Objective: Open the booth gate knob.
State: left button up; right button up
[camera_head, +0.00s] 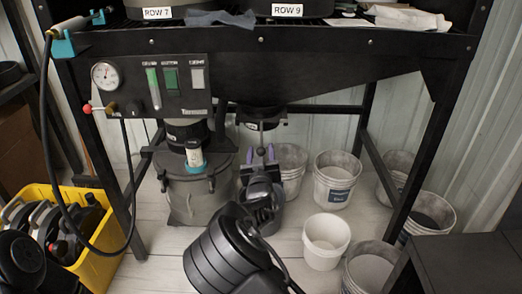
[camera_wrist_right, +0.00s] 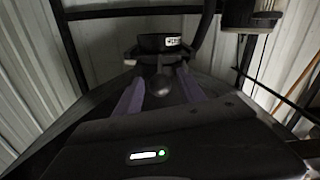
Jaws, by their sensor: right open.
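A dark ball-shaped knob (camera_head: 260,152) hangs on a thin rod below the outlet under the ROW 9 unit; I take it for the gate knob. My right gripper (camera_head: 258,160) reaches up from below, its purple fingers apart on either side of the knob. In the right wrist view the round knob (camera_wrist_right: 159,86) sits between the open fingers (camera_wrist_right: 160,92), with gaps at both sides. Whether either finger touches it I cannot tell. A black cylinder with a white label (camera_wrist_right: 165,42) is beyond. My left gripper is out of view.
The black bench frame (camera_head: 408,150) stands around the right arm. A grey canister (camera_head: 195,195) is close at left, white buckets (camera_head: 326,240) at right. A gauge panel (camera_head: 150,85) with a red knob (camera_head: 87,108) and hanging hose is at left, above a yellow crate (camera_head: 100,265).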

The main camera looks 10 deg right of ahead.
jog(key=shift+x, duration=1.35)
grip_shut()
dwell(0.4)
